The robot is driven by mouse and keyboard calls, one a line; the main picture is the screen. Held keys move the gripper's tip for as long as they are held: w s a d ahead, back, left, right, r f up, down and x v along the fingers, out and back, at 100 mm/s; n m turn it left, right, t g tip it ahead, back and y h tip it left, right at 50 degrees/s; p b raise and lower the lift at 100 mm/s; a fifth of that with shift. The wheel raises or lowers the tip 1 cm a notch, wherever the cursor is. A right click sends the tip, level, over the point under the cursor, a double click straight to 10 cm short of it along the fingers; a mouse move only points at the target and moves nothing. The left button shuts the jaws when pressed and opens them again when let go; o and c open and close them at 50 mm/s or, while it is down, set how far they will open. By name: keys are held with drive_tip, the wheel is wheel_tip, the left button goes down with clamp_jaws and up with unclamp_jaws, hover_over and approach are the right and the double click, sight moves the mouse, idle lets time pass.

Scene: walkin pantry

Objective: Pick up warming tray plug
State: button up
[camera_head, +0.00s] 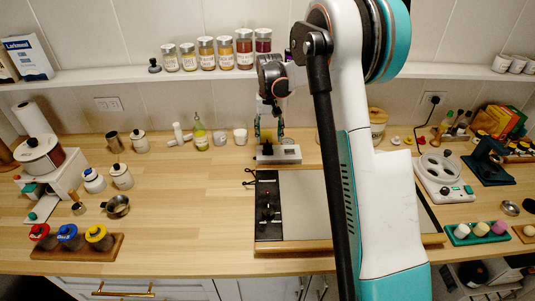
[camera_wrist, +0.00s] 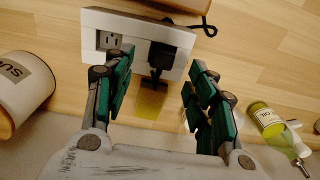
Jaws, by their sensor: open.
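A black plug (camera_wrist: 163,53) sits at the right end of a white outlet block (camera_wrist: 115,39), beside an empty socket. How far it is pushed in, I cannot tell. My gripper (camera_wrist: 160,61) is open in the wrist view, with one green-padded finger on each side of the plug and visible gaps between. In the head view my gripper (camera_head: 269,133) points down just above the outlet block (camera_head: 287,154). The warming tray (camera_head: 305,210) lies in front of it, with a black control panel (camera_head: 267,210) on its left. A black cord (camera_head: 249,178) shows at its back left corner.
A green-yellow bottle (camera_head: 200,135) and a white cup (camera_head: 240,136) stand left of my gripper. Jars (camera_head: 225,53) line the shelf behind it. My arm hides part of the tray.

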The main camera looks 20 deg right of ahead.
sight(268, 148)
drive_tip(key=shift+a+f+b, duration=0.15)
drive_tip(key=shift+f+b, duration=0.3)
drive_tip(key=shift+f, duration=1.2)
drive_tip(key=shift+a+f+b, duration=0.1)
drive_tip(key=shift+f+b, duration=0.3)
drive_tip(key=shift+f, duration=1.2)
drive_tip(key=c, duration=1.1)
